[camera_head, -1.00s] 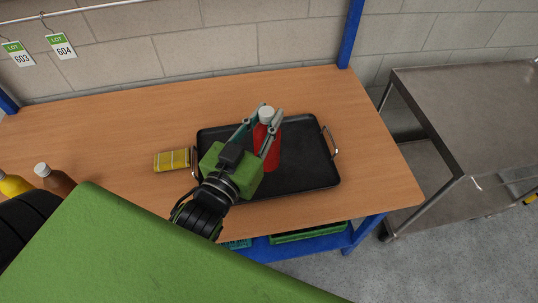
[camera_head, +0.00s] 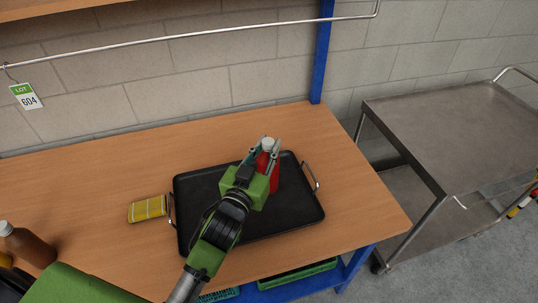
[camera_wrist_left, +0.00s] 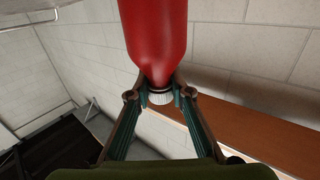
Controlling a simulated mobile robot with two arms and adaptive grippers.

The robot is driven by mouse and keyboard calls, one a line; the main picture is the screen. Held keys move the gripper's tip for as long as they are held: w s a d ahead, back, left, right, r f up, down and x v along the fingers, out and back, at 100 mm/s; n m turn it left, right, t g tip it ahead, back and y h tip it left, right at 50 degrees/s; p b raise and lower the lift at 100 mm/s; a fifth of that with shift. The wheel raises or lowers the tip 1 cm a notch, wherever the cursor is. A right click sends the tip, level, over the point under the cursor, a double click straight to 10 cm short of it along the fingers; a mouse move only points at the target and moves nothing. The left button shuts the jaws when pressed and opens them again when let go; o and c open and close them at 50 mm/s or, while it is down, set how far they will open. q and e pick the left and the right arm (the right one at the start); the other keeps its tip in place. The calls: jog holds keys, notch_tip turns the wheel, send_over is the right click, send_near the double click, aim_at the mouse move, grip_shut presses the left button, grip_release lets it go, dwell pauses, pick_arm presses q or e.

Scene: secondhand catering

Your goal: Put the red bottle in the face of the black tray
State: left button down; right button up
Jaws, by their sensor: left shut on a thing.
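The red bottle (camera_head: 263,162) has a white cap and stands roughly upright over the right half of the black tray (camera_head: 298,216). My left gripper (camera_head: 267,149) is shut on the red bottle near its neck. In the left wrist view the bottle (camera_wrist_left: 155,40) shows cap downward in the picture, with the fingers (camera_wrist_left: 160,92) on either side of the neck. The gripper hides part of the bottle's lower body, so I cannot tell whether its base touches the tray. The tray lies flat on the wooden table. My right gripper is not in view.
A brown bottle (camera_head: 27,244) stands at the far left. The table (camera_head: 110,165) is clear behind the tray. A metal trolley (camera_head: 450,125) stands to the right, beyond a blue post (camera_head: 323,50).

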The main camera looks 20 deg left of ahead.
pick_arm(q)
jog(key=shift+w+f, duration=0.4)
jog(key=shift+f, duration=0.05)
notch_tip(320, 180, down, 3)
jog(key=shift+p, duration=0.3)
jog(key=shift+f, duration=0.2)
jog(key=shift+f, duration=0.15)
jog(key=c, duration=1.8)
grip_release()
jog(key=shift+r, duration=0.25)
